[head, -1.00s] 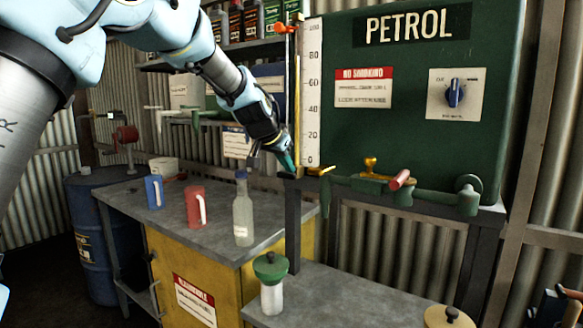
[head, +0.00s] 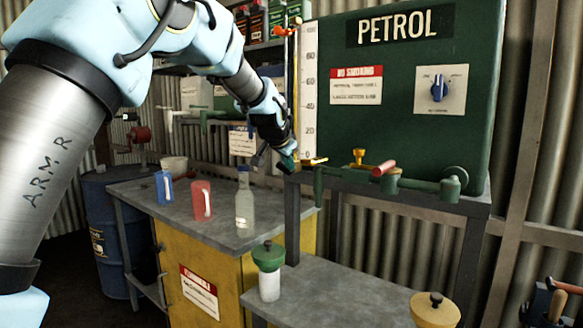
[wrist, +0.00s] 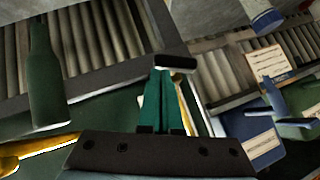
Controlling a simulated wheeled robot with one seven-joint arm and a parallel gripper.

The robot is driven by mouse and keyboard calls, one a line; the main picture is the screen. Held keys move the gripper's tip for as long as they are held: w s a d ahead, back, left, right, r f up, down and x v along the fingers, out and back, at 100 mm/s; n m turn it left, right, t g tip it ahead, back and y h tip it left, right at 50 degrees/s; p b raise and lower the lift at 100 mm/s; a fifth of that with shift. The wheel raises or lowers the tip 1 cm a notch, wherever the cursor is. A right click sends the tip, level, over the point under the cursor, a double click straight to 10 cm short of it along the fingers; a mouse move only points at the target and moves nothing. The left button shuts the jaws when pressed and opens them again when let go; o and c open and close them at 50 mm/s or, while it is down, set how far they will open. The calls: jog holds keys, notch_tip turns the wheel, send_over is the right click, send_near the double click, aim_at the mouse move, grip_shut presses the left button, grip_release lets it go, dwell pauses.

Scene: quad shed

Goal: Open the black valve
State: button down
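The black valve shows as a short black bar handle (wrist: 176,62) in the wrist view, right at my fingertips. In the head view it is a small dark piece at the left end of the brass fitting below the sight gauge, partly hidden by my gripper. My gripper (head: 287,162) points down and to the right at this spot. In the wrist view its teal fingers (wrist: 160,98) lie close together, with their tips at the bar. I cannot tell whether they clamp it or only touch it.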

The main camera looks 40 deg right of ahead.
jog(key=shift+s+d+f+b, duration=0.1)
jog(key=shift+s+f+b, duration=0.15)
jog(key=shift+f+b, duration=0.85)
jog(key=shift+s+d+f+b, duration=0.15)
jog(key=shift+f+b, duration=0.55)
jog(key=shift+b, duration=0.8)
jog(key=shift+a+r, duration=0.1)
jog(key=shift+a, duration=0.05)
jog(key=shift+w+a+r+p, duration=0.1)
jog(key=shift+w+r+p, duration=0.15)
jog(key=shift+w+p, duration=0.35)
jog(key=shift+w+r, duration=0.25)
jog(key=shift+r, duration=0.1)
jog(key=f+b+v, duration=0.1)
jog(key=b+v, duration=0.2)
jog(key=v, duration=0.7)
jog(key=shift+s+a, duration=0.25)
jog(key=shift+s, duration=0.15)
